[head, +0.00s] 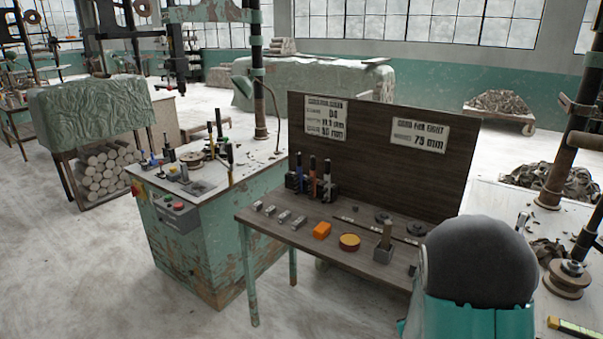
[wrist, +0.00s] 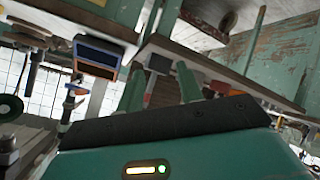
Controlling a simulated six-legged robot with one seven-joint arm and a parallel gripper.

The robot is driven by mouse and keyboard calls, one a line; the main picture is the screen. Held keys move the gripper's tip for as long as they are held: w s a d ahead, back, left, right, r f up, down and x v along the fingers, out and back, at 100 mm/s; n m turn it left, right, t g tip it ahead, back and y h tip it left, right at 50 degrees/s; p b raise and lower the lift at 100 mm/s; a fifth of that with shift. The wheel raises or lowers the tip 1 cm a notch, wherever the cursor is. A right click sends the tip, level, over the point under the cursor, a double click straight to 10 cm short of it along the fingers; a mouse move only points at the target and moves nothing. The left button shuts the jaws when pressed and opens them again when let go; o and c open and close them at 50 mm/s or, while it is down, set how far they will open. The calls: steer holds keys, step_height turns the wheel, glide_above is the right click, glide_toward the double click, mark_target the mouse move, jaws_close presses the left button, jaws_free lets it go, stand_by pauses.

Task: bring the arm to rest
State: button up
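My arm shows in the head view as a dark rounded link with a teal lower part at the bottom right, in front of the bench's right end. The fingers of my gripper cannot be made out in the head view. In the wrist view, my gripper (wrist: 188,88) shows as a teal housing with a lit indicator, a black plate and short teal finger-like parts above it. The wrist view is strongly tilted.
A dark backboard (head: 380,160) carries two signs. A teal machine table (head: 205,245) stands left. The floor at front left is clear.

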steer(key=s+a+r+y, duration=0.2)
steer(key=a+r+y, duration=0.1)
steer(key=a+r, duration=0.6)
steer(key=s+a+r+g+y, duration=0.1)
steer(key=s+a+r, duration=0.3)
steer(key=s+r, duration=0.4)
steer(key=s+a+r+m+g+y, duration=0.1)
steer(key=s+a+r+g, duration=0.2)
steer(key=s+r, duration=0.5)
steer(key=s, duration=0.7)
steer(key=shift+s+a, duration=0.35)
steer(key=shift+a, duration=0.05)
steer(key=shift+d+m, duration=0.15)
steer(key=shift+m, duration=0.15)
